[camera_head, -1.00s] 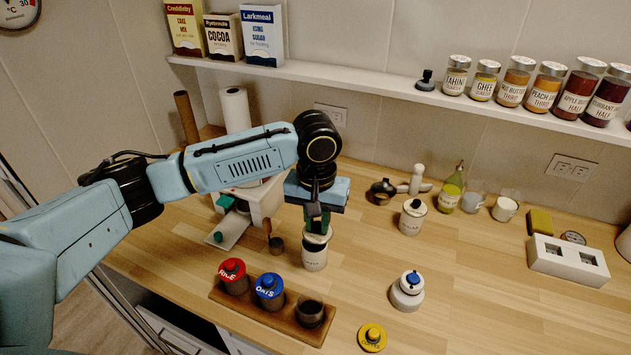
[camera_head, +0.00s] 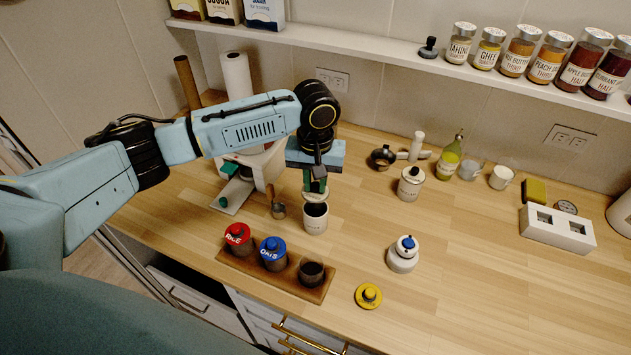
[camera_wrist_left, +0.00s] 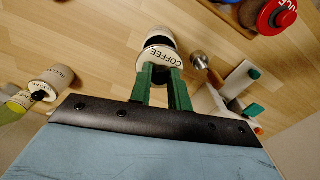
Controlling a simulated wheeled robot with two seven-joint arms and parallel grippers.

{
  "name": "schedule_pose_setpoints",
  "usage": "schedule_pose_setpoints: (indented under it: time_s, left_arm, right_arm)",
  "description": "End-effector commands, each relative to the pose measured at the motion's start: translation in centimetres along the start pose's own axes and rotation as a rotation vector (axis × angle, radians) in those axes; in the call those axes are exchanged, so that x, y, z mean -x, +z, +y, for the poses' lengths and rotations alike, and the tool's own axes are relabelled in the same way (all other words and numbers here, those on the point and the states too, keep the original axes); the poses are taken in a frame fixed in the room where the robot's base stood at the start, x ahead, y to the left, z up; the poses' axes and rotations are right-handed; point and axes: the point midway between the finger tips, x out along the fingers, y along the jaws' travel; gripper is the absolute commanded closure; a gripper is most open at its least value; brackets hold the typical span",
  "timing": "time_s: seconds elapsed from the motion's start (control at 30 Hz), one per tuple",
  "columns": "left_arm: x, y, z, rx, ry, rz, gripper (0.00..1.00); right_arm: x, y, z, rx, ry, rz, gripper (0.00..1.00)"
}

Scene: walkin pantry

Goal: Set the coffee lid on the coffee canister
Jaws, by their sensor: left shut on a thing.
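The coffee lid (camera_wrist_left: 158,60) is a pale disc marked COFFEE in the left wrist view, held between the green fingers of my left gripper (camera_wrist_left: 160,76). In the head view the lid (camera_head: 315,197) shows as a pale edge under my left gripper (camera_head: 316,185), just above and behind the mouth of the coffee canister. The white canister (camera_head: 315,222) stands upright on the counter, its dark open mouth partly visible. In the wrist view the canister (camera_wrist_left: 157,32) is partly hidden behind the lid. I cannot tell whether lid and rim touch. My right gripper is not in view.
A wooden tray (camera_head: 237,267) in front holds a red-lidded jar (camera_head: 238,239), a blue-lidded jar (camera_head: 272,254) and an open dark jar (camera_head: 311,271). A yellow lid (camera_head: 368,295) lies to its right. A metal scoop (camera_head: 278,209) is left of the canister. Counter to the right is mostly clear.

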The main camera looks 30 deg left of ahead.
Motion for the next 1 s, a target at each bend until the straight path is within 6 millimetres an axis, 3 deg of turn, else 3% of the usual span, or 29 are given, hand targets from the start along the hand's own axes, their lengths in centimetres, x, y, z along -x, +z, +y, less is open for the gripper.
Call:
schedule_pose_setpoints:
  time_s: [0.27,0.6,1.0]
  left_arm:
    - [-2.3,0.0,0.0,-0.001,0.0,0.0,1.0]
    - [-4.2,0.0,0.0,-0.001,0.0,-0.001,1.0]
    - [-4.3,0.0,0.1,-0.001,0.0,0.0,1.0]
  right_arm:
    - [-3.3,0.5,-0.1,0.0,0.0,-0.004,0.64]
    - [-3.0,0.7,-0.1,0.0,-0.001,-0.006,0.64]
    - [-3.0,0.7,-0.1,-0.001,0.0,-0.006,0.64]
